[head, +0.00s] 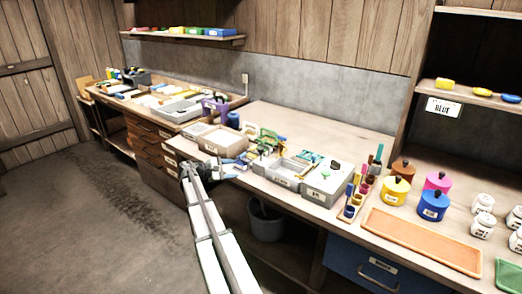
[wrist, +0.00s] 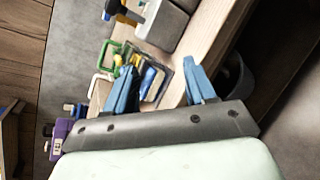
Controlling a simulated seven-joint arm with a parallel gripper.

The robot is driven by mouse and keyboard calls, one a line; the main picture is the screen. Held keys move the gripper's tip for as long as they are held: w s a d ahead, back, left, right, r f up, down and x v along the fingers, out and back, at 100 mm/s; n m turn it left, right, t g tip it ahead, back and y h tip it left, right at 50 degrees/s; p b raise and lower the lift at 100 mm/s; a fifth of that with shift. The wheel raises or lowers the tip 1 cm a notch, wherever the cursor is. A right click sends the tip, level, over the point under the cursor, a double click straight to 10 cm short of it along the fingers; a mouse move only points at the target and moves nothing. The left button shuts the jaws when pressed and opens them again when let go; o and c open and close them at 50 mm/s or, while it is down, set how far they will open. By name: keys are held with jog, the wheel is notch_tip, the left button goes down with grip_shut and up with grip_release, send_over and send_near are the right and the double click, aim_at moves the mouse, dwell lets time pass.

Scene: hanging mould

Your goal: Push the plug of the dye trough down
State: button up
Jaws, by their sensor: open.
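My gripper shows in the wrist view (wrist: 163,76) with its two blue fingers spread apart and nothing held between them. In the head view, my gripper (head: 238,166) is by the front edge of the bench, left of the grey troughs. A grey open trough (head: 283,179) stands on the bench. Right of it is a grey box (head: 322,196) with a small green knob (head: 325,175) and a black piece on top. I cannot tell for sure which part is the plug. In the wrist view, part of a grey box (wrist: 166,25) shows at the top, apart from my fingers.
Green-framed and yellow tools (head: 267,138) lie near my gripper. Dye bottles (head: 360,190), coloured pots (head: 434,203) and an orange tray (head: 422,241) stand to the right. A bucket (head: 266,220) is under the bench.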

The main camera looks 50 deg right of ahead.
aim_at(261, 148)
notch_tip(261, 148, up, 6)
jog(key=n+g+h, duration=0.2)
jog(key=n+h, duration=0.1)
jog(key=n, duration=0.5)
jog(key=shift+n, duration=0.4)
jog(key=x, duration=1.4)
jog(key=shift+s+d+f, duration=0.15)
jog(key=shift+d+f, duration=0.1)
jog(key=shift+d, duration=0.1)
jog(key=shift+c, duration=0.5)
grip_shut()
